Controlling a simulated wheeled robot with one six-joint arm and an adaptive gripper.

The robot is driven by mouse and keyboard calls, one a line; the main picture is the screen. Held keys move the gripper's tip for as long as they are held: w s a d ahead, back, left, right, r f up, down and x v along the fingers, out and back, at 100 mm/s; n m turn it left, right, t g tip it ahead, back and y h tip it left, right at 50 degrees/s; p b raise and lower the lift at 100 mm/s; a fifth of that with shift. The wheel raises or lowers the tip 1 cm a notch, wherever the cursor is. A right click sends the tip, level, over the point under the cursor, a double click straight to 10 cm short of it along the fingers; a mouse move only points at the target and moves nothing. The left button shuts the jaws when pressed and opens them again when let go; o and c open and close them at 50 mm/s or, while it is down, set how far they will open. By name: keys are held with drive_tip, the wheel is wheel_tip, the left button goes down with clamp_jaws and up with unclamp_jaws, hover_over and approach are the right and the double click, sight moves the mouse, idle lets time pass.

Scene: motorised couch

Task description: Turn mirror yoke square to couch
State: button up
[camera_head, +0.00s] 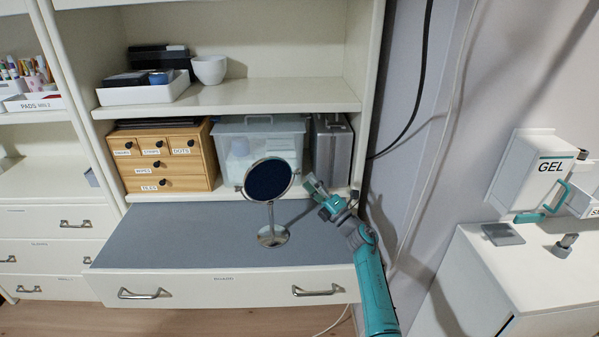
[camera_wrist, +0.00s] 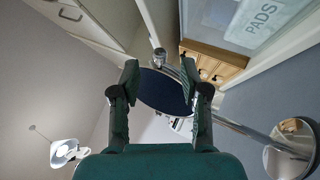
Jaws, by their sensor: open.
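A round table mirror (camera_head: 269,179) with a dark blue face stands upright on the grey pull-out surface (camera_head: 160,235). Its thin chrome yoke holds the disc at the sides, on a stem (camera_head: 271,215) with a round base (camera_head: 273,237). My gripper (camera_head: 317,188) is just right of the mirror, pointing toward its rim. In the wrist view the open fingers (camera_wrist: 160,70) stand on either side of the tilted-looking dark disc (camera_wrist: 163,92), with a small chrome side knob (camera_wrist: 159,57) between the tips. I cannot tell whether either finger touches. No couch can be made out.
Behind the mirror stand a wooden drawer box (camera_head: 170,160), a clear lidded bin (camera_head: 260,140) and a grey case (camera_head: 331,150). A shelf (camera_head: 230,97) hangs above. The grey surface left of the mirror is clear. A white GEL dispenser (camera_head: 540,175) is at right.

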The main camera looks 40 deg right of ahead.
sight(299, 171)
drive_tip(key=x, duration=0.6)
clamp_jaws()
